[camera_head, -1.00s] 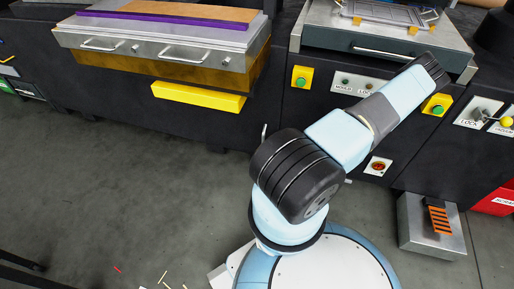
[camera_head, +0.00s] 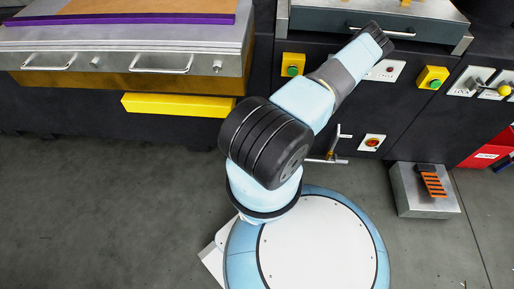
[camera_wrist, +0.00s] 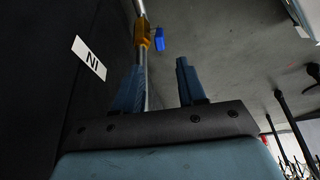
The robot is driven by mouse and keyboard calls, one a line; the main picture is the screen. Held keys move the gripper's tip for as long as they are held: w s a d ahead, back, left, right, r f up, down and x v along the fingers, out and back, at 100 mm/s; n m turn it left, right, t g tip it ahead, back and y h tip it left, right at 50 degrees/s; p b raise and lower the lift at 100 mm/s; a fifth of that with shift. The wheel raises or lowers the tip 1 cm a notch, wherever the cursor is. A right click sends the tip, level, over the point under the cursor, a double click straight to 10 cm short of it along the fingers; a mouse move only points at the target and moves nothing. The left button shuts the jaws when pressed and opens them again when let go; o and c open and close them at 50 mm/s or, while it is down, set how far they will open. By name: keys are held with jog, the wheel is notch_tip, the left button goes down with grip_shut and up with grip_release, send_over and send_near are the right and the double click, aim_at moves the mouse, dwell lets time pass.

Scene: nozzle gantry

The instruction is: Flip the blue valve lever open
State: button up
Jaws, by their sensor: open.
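The blue valve lever (camera_wrist: 159,38) shows in the wrist view as a small blue piece beside a yellow-orange valve body (camera_wrist: 142,34) on a thin metal pipe (camera_wrist: 140,8). My gripper (camera_wrist: 158,72) is open and empty. The lever lies beyond the fingertips, apart from them and roughly in line with the gap. The pipe runs down behind the left finger, which hides part of it. In the head view my arm hides the gripper and I cannot make out the lever; some thin piping (camera_head: 328,160) shows beside my arm.
A dark wall with an IN label (camera_wrist: 89,57) is close on the left in the wrist view. In the head view, the machine front has a yellow bar (camera_head: 178,105) and a red-button panel (camera_head: 372,142). A metal foot pedal (camera_head: 425,190) is on the floor at right.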

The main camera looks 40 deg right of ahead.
jog(key=x, duration=1)
jog(key=shift+s+f, duration=0.1)
jog(key=shift+f, duration=0.05)
grip_shut()
dwell(0.4)
